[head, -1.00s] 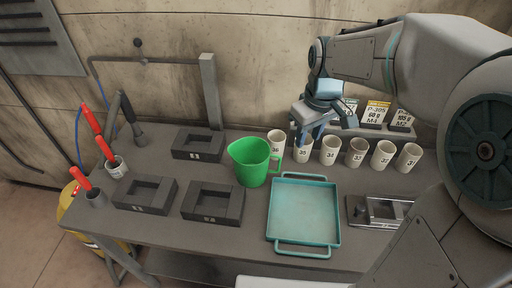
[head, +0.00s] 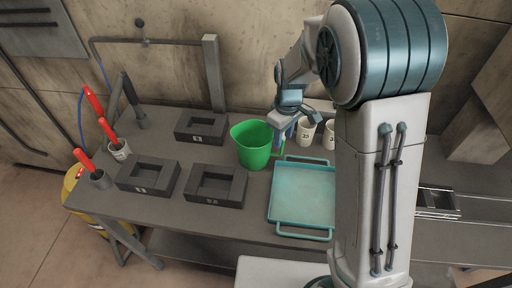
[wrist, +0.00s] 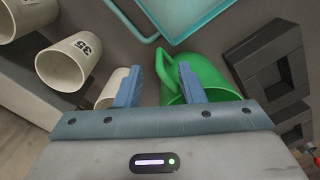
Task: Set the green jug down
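The green jug (head: 252,148) stands upright on the grey table, left of the teal tray (head: 303,193). In the wrist view the jug (wrist: 203,75) has its handle toward my gripper. My gripper (head: 284,128) is at the jug's right side, by the handle. In the wrist view its two blue fingers (wrist: 159,68) are apart, with the handle showing between their tips. I cannot tell whether either finger touches the handle.
White numbered cups (head: 307,132) stand close behind and to the right of my gripper; one is marked 35 (wrist: 69,63). Dark square blocks (head: 217,185) stand left of the jug. Red-handled tools (head: 92,168) stand in holders at the far left.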

